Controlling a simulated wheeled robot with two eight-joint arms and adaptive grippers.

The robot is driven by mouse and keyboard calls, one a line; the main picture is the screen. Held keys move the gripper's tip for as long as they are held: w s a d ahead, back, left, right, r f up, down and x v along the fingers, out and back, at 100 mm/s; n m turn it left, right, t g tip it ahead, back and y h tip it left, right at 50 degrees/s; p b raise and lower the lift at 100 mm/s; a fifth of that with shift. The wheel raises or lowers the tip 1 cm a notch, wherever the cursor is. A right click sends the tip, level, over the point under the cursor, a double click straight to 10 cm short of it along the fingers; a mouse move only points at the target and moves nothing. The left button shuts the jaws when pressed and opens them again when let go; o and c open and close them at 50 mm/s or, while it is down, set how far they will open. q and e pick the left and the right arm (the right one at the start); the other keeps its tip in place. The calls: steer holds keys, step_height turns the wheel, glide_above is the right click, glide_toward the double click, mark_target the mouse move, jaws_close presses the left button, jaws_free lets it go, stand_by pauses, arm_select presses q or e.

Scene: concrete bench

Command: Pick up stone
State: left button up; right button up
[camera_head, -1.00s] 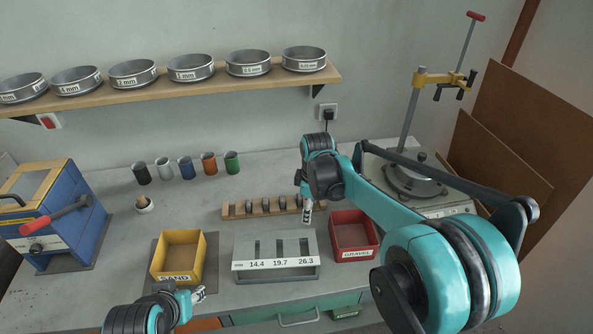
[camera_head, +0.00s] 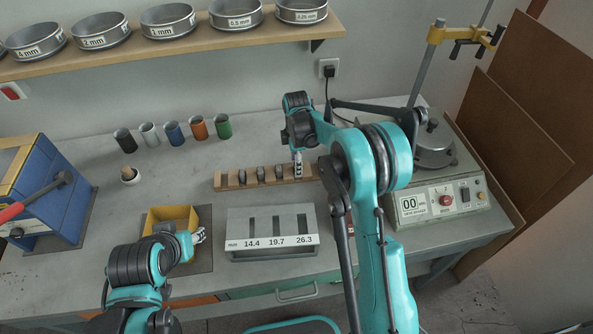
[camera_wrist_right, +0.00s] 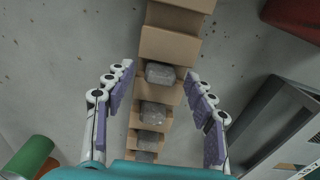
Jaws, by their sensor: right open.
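Several grey stones sit in the slots of a wooden rack (camera_head: 222,182) in the middle of the bench. In the right wrist view the end stone (camera_wrist_right: 160,74) lies in the rack (camera_wrist_right: 170,45) between my open fingers, which do not touch it. My right gripper (camera_head: 298,165) is at the right end of the rack, pointing down; it also shows in the right wrist view (camera_wrist_right: 158,95), open and empty. My left gripper (camera_head: 200,236) is beside the yellow bin (camera_head: 172,214), partly hiding it; its jaw opening is too small to judge.
A grey slotted gauge (camera_head: 270,240) marked 14.4, 19.7 and 26.3 stands in front of the rack. Several coloured cups (camera_head: 172,133) stand behind it. The red bin (camera_wrist_right: 296,18) is near my right gripper. A machine (camera_head: 440,195) stands at right, a blue one (camera_head: 45,190) at left.

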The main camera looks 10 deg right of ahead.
steer(key=shift+f, duration=0.8)
steer(key=shift+c, duration=0.6)
arm_select(q)
steer(key=shift+f, duration=0.25)
arm_select(e)
steer(key=shift+r, duration=0.1)
steer(key=c, duration=1.1)
